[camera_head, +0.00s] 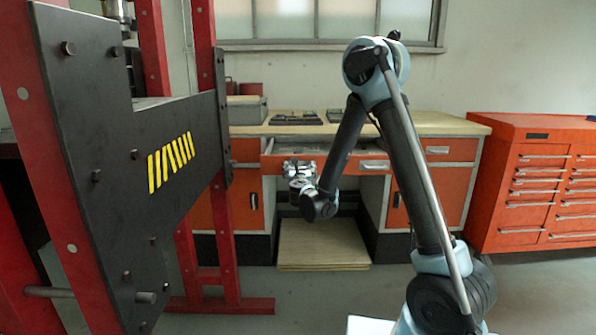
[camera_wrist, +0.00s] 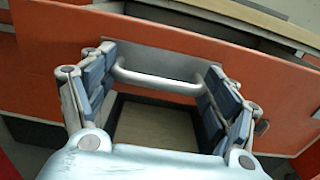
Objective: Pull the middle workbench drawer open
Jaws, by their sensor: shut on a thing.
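The middle workbench drawer (camera_head: 338,164) has an orange front and stands out from the bench, with a dark gap above its front edge. The drawer front (camera_wrist: 235,100) fills much of the wrist view, with the opening behind its top edge. My gripper (camera_head: 299,172) is at the drawer's left part. In the wrist view my gripper (camera_wrist: 160,92) has its two fingers at the ends of a silver bar handle (camera_wrist: 158,80), shut on it. A second silver handle (camera_head: 375,165) shows on the right of the same drawer, free. The gripper hides the left handle in the head view.
The wooden bench top (camera_head: 425,122) bears a grey box (camera_head: 246,110) and dark flat items. A red and black press frame (camera_head: 110,150) stands close on the left. A red tool cabinet (camera_head: 530,185) is at the right. A low wooden platform (camera_head: 322,245) lies under the drawer.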

